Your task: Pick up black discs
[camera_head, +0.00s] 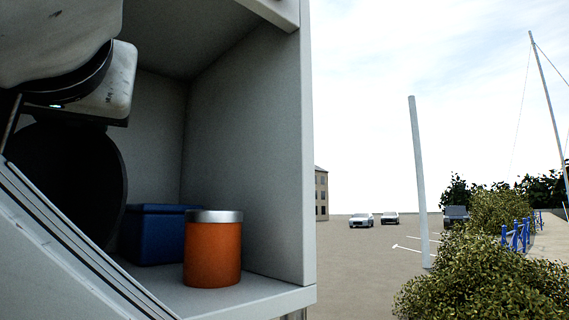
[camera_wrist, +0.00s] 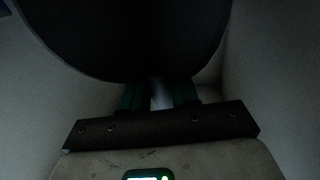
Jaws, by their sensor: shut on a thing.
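A large black disc (camera_head: 70,185) stands on edge inside a grey open compartment, at the left in the head view. In the wrist view the black disc (camera_wrist: 130,35) fills the upper middle, just beyond the fingers. My gripper (camera_wrist: 160,95) shows there with its green fingers at the disc's lower edge, shut on the disc. The fingertips are dark and partly hidden behind the disc. In the head view my wrist is above the disc and the fingers cannot be made out.
An orange canister with a silver lid (camera_head: 212,250) stands on the compartment floor, right of the disc. A dark blue box (camera_head: 155,232) is behind it. The compartment's right wall (camera_head: 250,150) and front edge bound the space. Outside are a parking area, bushes and parked cars.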

